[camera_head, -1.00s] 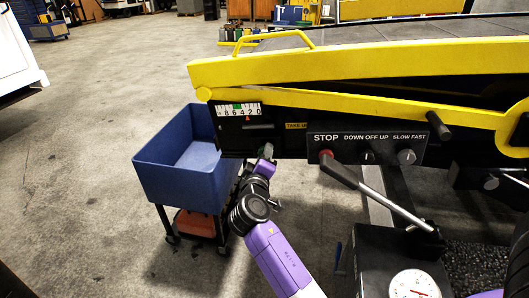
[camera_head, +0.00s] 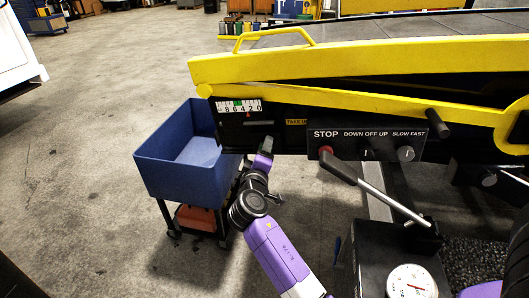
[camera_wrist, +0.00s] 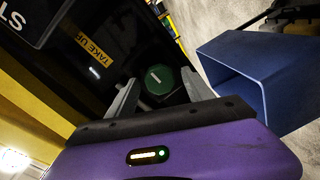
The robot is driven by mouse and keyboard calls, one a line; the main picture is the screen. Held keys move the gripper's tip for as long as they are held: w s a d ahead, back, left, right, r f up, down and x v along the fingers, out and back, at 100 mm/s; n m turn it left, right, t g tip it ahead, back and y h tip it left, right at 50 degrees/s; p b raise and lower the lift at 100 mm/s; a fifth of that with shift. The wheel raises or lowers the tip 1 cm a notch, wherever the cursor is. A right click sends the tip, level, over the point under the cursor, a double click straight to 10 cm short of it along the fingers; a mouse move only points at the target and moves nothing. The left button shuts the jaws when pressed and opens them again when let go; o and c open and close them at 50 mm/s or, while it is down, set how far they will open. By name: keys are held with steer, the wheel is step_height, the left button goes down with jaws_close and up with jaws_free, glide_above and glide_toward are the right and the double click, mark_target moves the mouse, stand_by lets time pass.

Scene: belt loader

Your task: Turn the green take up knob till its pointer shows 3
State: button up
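The green take-up knob (camera_wrist: 160,80) is a dark green, many-sided knob with a white line on its face, on the black panel beside the yellow TAKE UP label (camera_wrist: 95,48). In the wrist view my gripper (camera_wrist: 160,76) is open, one finger on each side of the knob, with gaps showing. In the head view my gripper (camera_head: 265,147) is at the panel's lower edge, and I cannot make out the knob there. The scale (camera_head: 239,106) reads 8 6 4 2 0 from left to right with a green band; its pointer is too small to read now.
A blue bin (camera_head: 180,155) on a cart stands left of my gripper. Right of it is a control box (camera_head: 365,143) with a red STOP button and switches. A lever (camera_head: 385,195) and a dial gauge (camera_head: 411,284) are lower right. Open floor lies left.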

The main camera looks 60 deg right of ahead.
steer(key=shift+a, duration=0.1)
steer(key=b+v, duration=0.1)
steer(key=v, duration=0.6)
steer(key=shift+a+b, duration=0.25)
steer(key=shift+b, duration=0.1)
steer(key=shift+s, duration=0.15)
